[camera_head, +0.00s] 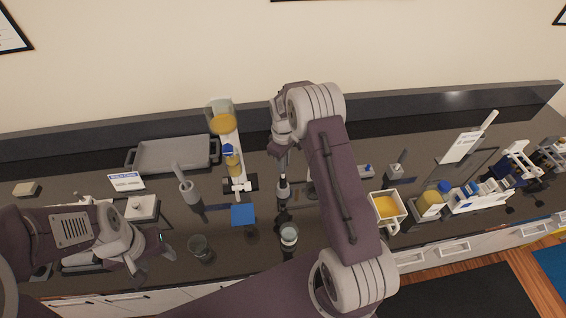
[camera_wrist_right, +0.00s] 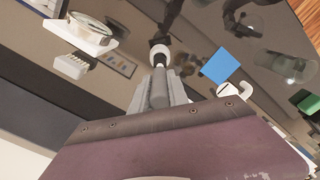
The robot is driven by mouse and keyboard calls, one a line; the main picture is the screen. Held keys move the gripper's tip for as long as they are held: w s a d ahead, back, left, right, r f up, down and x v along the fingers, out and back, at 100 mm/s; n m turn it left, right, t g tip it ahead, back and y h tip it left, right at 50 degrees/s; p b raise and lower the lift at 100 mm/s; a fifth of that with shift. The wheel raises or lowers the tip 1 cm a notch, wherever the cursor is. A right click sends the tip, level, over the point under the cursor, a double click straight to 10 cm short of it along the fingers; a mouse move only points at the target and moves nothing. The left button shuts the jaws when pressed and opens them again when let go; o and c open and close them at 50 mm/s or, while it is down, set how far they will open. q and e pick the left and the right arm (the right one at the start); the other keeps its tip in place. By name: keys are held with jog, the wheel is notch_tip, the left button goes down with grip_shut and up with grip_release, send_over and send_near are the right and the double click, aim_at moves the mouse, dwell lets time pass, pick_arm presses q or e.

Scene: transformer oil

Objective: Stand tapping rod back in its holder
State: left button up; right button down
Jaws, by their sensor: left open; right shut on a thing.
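My right gripper (camera_head: 283,158) points down over the middle of the counter and is shut on the slim grey tapping rod. In the right wrist view the rod (camera_wrist_right: 158,88) lies between the fingers. Its far end meets a small pale round piece with a dark middle (camera_wrist_right: 160,52), which looks like the holder. The same piece shows in the head view (camera_head: 283,190) directly below the gripper. I cannot tell whether the rod is inside it or just above it. My left gripper (camera_head: 152,262) is open and empty at the front left, low over the counter.
A blue square (camera_head: 243,214) and a stand with a yellow-filled funnel (camera_head: 221,116) are left of the rod. Glass beakers (camera_head: 200,248) (camera_head: 289,235) stand in front. A grey tray (camera_head: 172,155) is behind, and a yellow-filled mug (camera_head: 387,207) is right of my arm.

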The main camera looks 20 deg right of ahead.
jog(key=shift+f+b, duration=2.05)
jog(key=shift+f, duration=0.95)
jog(key=c, duration=1.2)
grip_release()
notch_tip(320, 180, up, 9)
jog(key=b, duration=0.2)
jog(key=shift+b, duration=0.4)
